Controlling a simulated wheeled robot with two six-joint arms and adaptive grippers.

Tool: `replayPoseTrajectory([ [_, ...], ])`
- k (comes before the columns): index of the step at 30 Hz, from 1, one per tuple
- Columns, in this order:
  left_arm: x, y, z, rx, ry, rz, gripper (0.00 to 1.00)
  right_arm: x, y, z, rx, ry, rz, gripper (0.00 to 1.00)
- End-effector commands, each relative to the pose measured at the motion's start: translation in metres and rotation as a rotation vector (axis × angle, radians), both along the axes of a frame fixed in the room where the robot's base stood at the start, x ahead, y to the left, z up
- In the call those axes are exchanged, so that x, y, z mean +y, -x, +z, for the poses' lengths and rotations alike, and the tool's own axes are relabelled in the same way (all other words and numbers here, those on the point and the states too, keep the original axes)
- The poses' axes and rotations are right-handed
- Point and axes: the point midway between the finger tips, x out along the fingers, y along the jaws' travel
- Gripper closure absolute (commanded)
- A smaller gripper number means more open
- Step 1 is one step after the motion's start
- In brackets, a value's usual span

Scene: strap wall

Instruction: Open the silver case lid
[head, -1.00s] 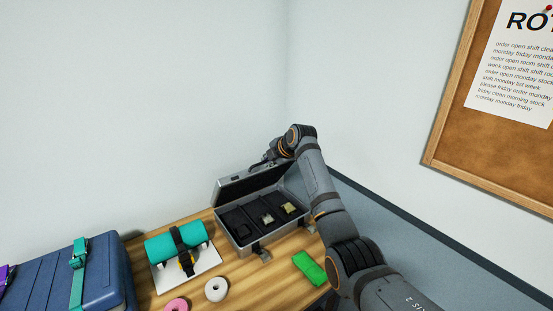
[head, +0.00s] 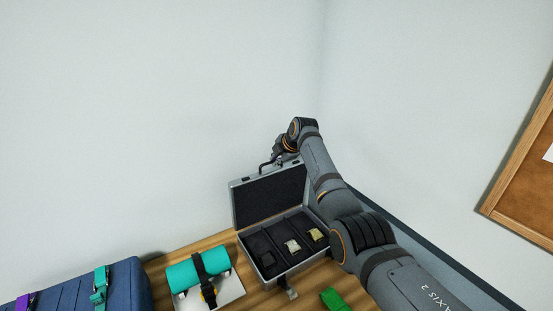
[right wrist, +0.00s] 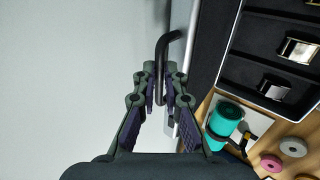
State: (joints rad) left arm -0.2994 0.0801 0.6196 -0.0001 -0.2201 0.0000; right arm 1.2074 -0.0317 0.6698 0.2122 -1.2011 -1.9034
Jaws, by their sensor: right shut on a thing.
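The silver case (head: 262,268) stands on the wooden table with its lid (head: 268,196) raised to about upright. The lid's dark lining faces me. The black handle (right wrist: 163,50) is on the lid's free edge, now at the top. My right gripper (right wrist: 160,78) is shut on this handle, with its fingertips on either side of the bar. In the head view, my right gripper (head: 279,158) is at the lid's top edge and partly hidden by its wrist.
A teal roll with a black strap (head: 197,271) lies on a white stand left of the case. A blue suitcase (head: 75,291) with straps is further left. A green folded strap (head: 335,299) lies at the front right. White walls stand close behind.

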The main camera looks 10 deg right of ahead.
Motion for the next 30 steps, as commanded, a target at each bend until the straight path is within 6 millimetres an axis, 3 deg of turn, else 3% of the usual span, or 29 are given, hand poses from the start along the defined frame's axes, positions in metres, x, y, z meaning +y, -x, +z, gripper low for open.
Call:
replayPoseTrajectory([
  [1, 0.000, 0.001, 0.001, 0.002, 0.000, 0.000, 1.00, -0.001, -0.002, 0.007, -0.014, 0.002, 0.000, 1.00],
  [10, 0.000, 0.003, 0.000, 0.004, 0.000, 0.000, 1.00, -0.001, -0.003, 0.008, -0.017, 0.001, -0.001, 1.00],
  [11, 0.000, 0.003, 0.000, 0.004, 0.000, 0.000, 1.00, -0.001, -0.003, 0.008, -0.018, 0.001, -0.001, 0.86],
  [15, 0.000, 0.002, 0.000, 0.004, 0.000, 0.000, 1.00, -0.001, -0.002, 0.007, -0.014, 0.001, -0.001, 0.67],
  [24, 0.002, 0.001, 0.000, 0.001, -0.002, 0.000, 1.00, 0.000, -0.001, 0.004, -0.007, 0.000, -0.001, 0.67],
  [30, 0.001, 0.001, 0.000, 0.000, -0.001, 0.000, 1.00, -0.004, 0.009, 0.017, -0.011, 0.000, 0.000, 0.67],
])
